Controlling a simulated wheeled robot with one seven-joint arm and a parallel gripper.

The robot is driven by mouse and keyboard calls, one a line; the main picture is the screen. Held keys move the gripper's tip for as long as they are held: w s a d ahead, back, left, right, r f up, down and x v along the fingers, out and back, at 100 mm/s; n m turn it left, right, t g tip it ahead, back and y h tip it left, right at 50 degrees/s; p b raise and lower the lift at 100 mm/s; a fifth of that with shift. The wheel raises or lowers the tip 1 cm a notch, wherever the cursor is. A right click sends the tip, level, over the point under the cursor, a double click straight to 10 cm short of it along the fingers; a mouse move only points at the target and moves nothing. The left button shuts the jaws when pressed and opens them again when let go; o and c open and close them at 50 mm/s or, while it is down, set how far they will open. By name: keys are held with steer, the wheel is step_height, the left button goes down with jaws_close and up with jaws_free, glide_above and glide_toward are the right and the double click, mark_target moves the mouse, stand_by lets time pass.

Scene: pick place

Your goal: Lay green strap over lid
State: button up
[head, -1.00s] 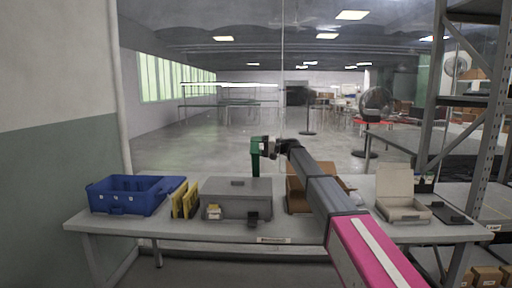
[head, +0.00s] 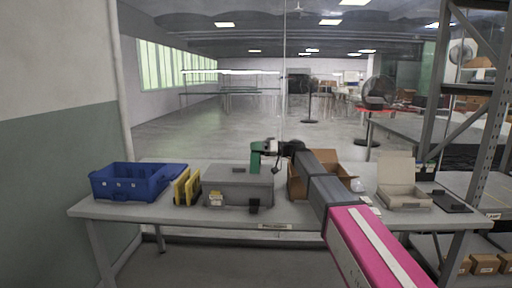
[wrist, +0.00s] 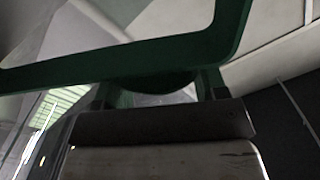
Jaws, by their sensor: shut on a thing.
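A green strap (head: 256,158) hangs from my gripper (head: 264,147), just above the grey box's lid. In the wrist view the strap (wrist: 120,62) is a stiff green band with a bent corner, and my gripper (wrist: 155,98) is shut on it. The grey box with a closed lid (head: 238,173) stands on the table (head: 185,209). The strap's lower end reaches down to the lid's back part in the head view; I cannot tell whether it touches.
A blue crate (head: 137,184) and yellow upright holders (head: 186,188) stand left of the grey box. An open cardboard box (head: 336,164) stands right of it, partly behind my arm. A beige open box (head: 402,196) and a dark flat tray (head: 451,203) lie at the right end.

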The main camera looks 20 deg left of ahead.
steer(key=shift+f, duration=0.1)
stand_by(0.3)
steer(key=o, duration=1)
steer(key=shift+c, duration=0.2)
steer(key=v, duration=1.1)
